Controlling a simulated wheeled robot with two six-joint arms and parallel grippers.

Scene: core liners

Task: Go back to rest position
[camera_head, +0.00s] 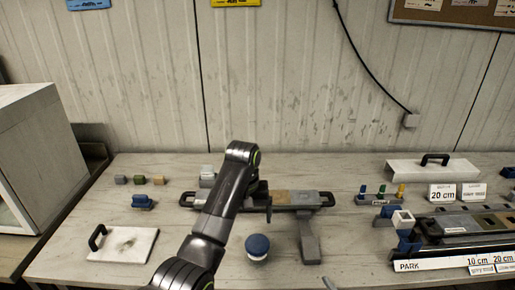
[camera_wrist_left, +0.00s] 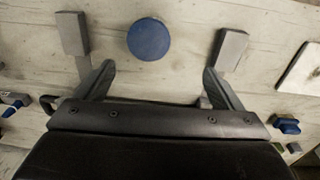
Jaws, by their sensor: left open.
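My left arm rises from the bottom of the head view and bends over the table. My left gripper (camera_head: 262,205) hangs in front of the long grey tray (camera_head: 325,200) with black end handles, partly hidden by the arm. In the left wrist view its two fingers (camera_wrist_left: 158,70) are wide apart with nothing between them. A round blue-topped container (camera_head: 257,246) stands on the table nearby; its blue top (camera_wrist_left: 149,39) shows beyond the fingers, apart from them. My right gripper is not seen.
A white plate with a black handle (camera_head: 122,245) lies at left, near small coloured blocks (camera_head: 140,180). At right are a labelled dark rack (camera_head: 460,235), a peg holder (camera_head: 378,199) and a white handled cover (camera_head: 432,172). A white cabinet (camera_head: 40,150) stands far left.

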